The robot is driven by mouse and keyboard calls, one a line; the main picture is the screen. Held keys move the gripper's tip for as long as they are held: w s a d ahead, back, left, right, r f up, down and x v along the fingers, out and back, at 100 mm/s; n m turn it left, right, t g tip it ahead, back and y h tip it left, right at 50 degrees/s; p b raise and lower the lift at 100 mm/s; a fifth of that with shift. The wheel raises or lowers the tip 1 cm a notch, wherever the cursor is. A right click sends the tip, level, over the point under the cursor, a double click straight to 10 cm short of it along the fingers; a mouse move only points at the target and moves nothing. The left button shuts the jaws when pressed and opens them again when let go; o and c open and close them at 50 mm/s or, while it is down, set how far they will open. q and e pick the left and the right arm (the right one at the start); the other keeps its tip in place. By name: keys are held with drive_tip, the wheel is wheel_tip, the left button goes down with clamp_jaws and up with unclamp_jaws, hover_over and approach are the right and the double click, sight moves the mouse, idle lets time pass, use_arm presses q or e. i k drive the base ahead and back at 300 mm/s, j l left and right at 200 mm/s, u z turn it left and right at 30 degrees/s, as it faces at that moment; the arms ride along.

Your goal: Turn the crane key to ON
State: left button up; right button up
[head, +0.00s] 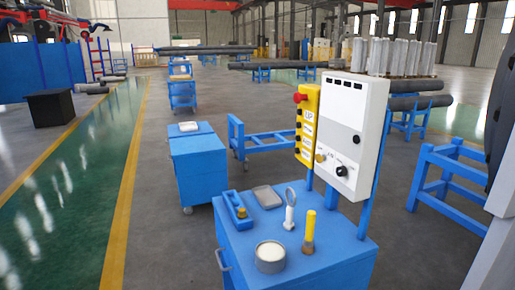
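A white control box (353,120) stands on blue posts behind the near blue cart. A black rotary knob (341,170) with small marks around it is low on its front. A small brass-coloured piece (320,157), possibly the crane key, is to the left of that knob; its turned position is too small to read. A yellow pendant (308,122) with dark buttons and a red mushroom button (299,97) is at the box's left side. Neither of my grippers is in view.
The near blue cart (320,268) carries a round tin (270,256), a yellow-handled tool (309,231), a white-handled ring tool (290,208), a blue-and-yellow item (238,208) and a grey tray (267,197). A blue stand (455,180) is at right. Open floor lies left.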

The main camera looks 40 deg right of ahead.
sight(320, 159)
drive_tip(key=i+z, duration=0.2)
drive_tip(key=i, duration=0.25)
drive_tip(key=i+j+z, duration=0.2)
drive_tip(key=i, duration=0.25)
drive_tip(key=i+j+z, duration=0.2)
drive_tip(key=i, duration=0.2)
